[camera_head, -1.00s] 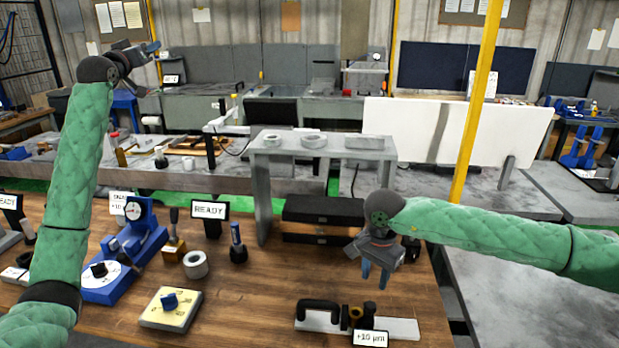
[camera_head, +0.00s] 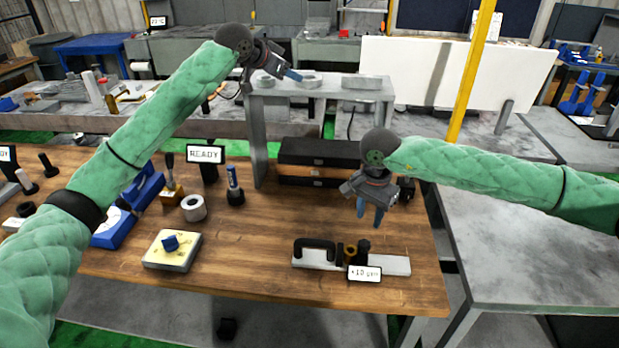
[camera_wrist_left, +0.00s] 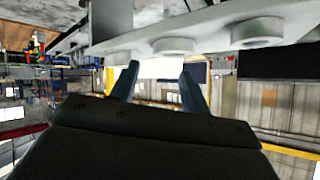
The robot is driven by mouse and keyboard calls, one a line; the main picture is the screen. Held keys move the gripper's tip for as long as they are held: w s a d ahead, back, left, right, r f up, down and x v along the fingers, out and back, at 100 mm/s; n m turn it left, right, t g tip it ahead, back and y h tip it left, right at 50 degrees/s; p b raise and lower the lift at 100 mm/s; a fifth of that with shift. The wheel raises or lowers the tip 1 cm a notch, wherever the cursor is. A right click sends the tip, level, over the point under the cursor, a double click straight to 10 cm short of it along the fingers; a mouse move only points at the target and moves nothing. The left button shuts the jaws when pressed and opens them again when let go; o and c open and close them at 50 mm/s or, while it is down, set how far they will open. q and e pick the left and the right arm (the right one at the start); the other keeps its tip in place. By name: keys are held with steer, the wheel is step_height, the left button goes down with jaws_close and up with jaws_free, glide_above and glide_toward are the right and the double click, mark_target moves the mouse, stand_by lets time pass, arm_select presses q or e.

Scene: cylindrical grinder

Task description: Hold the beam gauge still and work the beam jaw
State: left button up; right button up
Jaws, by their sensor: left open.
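The beam gauge (camera_head: 392,264) is a pale flat bar lying on the wooden table at the front right. It has a black arched handle (camera_head: 314,243) at its left end. Dark upright parts and a brass-coloured knob (camera_head: 350,252) stand near its middle; I cannot tell which is the beam jaw. A small label in front reads about +10 µm. My right gripper (camera_head: 369,214) hangs above and behind the gauge, apart from it, with blue fingers spread and empty. My left gripper (camera_head: 294,75) is up by the grey stand, far from the gauge; its open, empty fingers show in the left wrist view (camera_wrist_left: 160,84).
A READY sign (camera_head: 205,154), a pale ring (camera_head: 193,208) and a yellowish block (camera_head: 172,258) stand left of the gauge.

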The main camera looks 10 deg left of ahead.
arm_select(q)
steer(key=s+d+f+m+g+y, duration=0.1)
steer(key=s+d+f+m+g, duration=0.3)
steer(key=d+f, duration=0.45)
steer(key=m+g+y, duration=0.4)
steer(key=g+y, duration=0.2)
steer(key=g, duration=0.1)
glide_above(309, 239)
steer(key=w, duration=0.1)
step_height(309, 239, down, 24)
steer(key=shift+w, duration=0.15)
steer(key=shift+s+f, duration=0.25)
steer(key=shift+f, duration=0.95)
steer(key=shift+s+f, duration=0.2)
steer(key=shift+f, duration=0.95)
steer(key=shift+s+f, duration=0.25)
steer(key=shift+f, duration=0.95)
jaws_close()
